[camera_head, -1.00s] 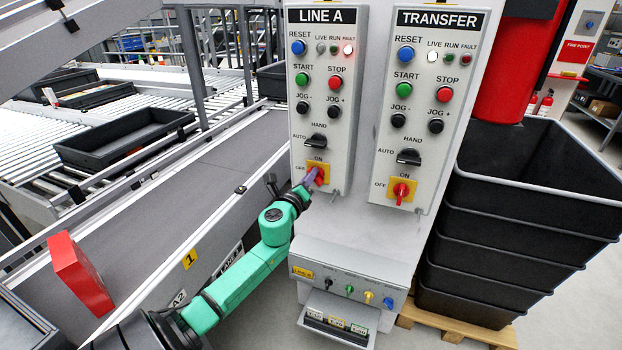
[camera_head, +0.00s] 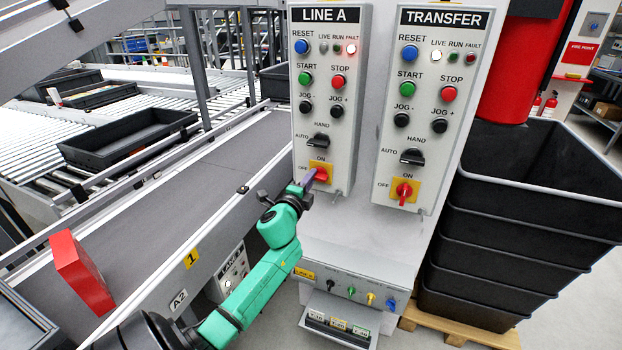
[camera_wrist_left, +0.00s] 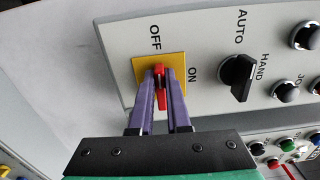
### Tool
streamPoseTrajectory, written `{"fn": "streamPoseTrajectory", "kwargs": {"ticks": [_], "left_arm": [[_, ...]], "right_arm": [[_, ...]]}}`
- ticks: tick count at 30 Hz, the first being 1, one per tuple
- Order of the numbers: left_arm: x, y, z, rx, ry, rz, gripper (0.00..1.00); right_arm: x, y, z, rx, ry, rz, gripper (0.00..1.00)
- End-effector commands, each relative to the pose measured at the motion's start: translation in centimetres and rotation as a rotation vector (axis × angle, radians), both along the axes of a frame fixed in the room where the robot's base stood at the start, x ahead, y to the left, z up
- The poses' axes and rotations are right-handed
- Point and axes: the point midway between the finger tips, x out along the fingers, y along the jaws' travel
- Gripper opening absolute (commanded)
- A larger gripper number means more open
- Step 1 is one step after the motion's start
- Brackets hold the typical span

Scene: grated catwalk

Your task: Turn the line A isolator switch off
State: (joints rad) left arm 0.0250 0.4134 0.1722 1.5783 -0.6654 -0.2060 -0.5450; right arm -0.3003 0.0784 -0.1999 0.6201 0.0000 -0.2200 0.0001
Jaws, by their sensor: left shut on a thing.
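The line A panel (camera_head: 311,118) carries a red isolator handle (camera_head: 321,174) on a yellow plate, low on the panel. In the left wrist view the same red handle (camera_wrist_left: 160,87) lies between the purple fingers of my left gripper (camera_wrist_left: 159,80), which is shut on it. There the handle lies along the OFF direction, crosswise to the panel's height; its far end is near the OFF side. In the head view my left gripper (camera_head: 308,180) reaches the switch from the lower left and hides part of the plate. My right gripper is not in view.
The transfer panel (camera_head: 429,110) stands to the right, its own red isolator (camera_head: 404,191) upright. On line A the fault lamp (camera_head: 351,49) is lit. A black selector (camera_head: 318,140) sits above the isolator. Black stacked crates (camera_head: 500,245) stand right; a conveyor (camera_head: 190,190) runs left.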

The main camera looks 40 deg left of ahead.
Motion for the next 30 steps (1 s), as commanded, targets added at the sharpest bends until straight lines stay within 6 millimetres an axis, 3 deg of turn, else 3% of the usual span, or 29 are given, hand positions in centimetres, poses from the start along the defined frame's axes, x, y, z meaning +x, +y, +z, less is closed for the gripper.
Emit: {"fn": "streamPoseTrajectory", "kwargs": {"ticks": [18,19,21,30], "left_arm": [[-0.01,-0.03,-0.25,-0.051,-0.015,0.0,0.0],[-0.01,-0.03,-0.26,-0.051,-0.015,0.0,0.19],[-0.01,-0.03,-0.25,-0.051,-0.015,0.0,0.45],[-0.04,-0.02,-0.14,-0.048,-0.016,0.0,0.45]], "right_arm": [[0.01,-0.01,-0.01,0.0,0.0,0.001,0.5],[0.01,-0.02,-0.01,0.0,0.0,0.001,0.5],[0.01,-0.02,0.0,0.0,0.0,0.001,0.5],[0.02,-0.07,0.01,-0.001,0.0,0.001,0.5]]}}
